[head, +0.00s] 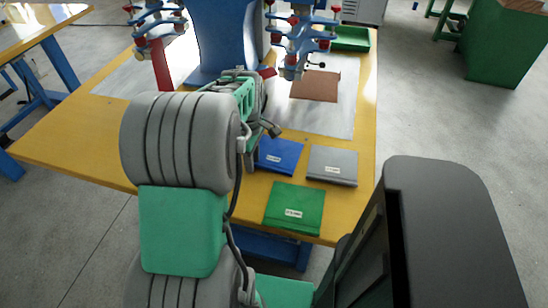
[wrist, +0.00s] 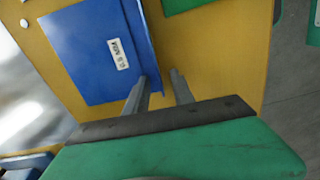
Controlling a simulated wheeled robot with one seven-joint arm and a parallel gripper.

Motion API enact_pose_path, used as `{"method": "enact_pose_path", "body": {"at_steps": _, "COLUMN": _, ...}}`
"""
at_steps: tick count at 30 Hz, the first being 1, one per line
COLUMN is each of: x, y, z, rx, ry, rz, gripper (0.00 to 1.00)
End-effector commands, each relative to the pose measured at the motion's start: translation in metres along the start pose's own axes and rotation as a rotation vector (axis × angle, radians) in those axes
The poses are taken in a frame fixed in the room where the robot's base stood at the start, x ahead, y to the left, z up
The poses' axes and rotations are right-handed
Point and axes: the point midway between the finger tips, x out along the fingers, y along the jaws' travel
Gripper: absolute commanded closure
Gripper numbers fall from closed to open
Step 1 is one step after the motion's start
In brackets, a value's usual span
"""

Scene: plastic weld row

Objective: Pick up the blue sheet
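The blue sheet (head: 276,155) lies flat on the yellow table with a small white label, partly hidden by my arm in the head view. In the wrist view the blue sheet (wrist: 88,60) fills the upper left, with a raised strip along its right edge. My gripper (wrist: 160,85) is open, its two fingers apart. The left finger overlaps the sheet's right edge, and the end of the raised strip shows in the gap between the fingers. I cannot tell whether either finger touches it. In the head view my gripper is largely hidden behind the arm.
A grey sheet (head: 332,166) lies right of the blue one, and a green sheet (head: 294,208) lies nearer the front edge. A brown sheet (head: 315,86) lies on a pale plate (head: 328,120) under blue clamp fixtures (head: 302,35). A green tray (head: 350,38) stands at the back.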

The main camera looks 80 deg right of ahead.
Motion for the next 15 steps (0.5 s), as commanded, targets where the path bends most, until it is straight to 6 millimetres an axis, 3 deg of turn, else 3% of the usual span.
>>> {"method": "enact_pose_path", "body": {"at_steps": 6, "x": 0.0006, "y": 0.0002, "z": -0.0003, "rx": 0.0, "ry": 0.0, "rz": 0.001, "gripper": 0.71}}
{"method": "enact_pose_path", "body": {"at_steps": 15, "x": 0.0003, "y": 0.0002, "z": -0.0003, "rx": 0.0, "ry": 0.0, "rz": 0.002, "gripper": 0.96}}
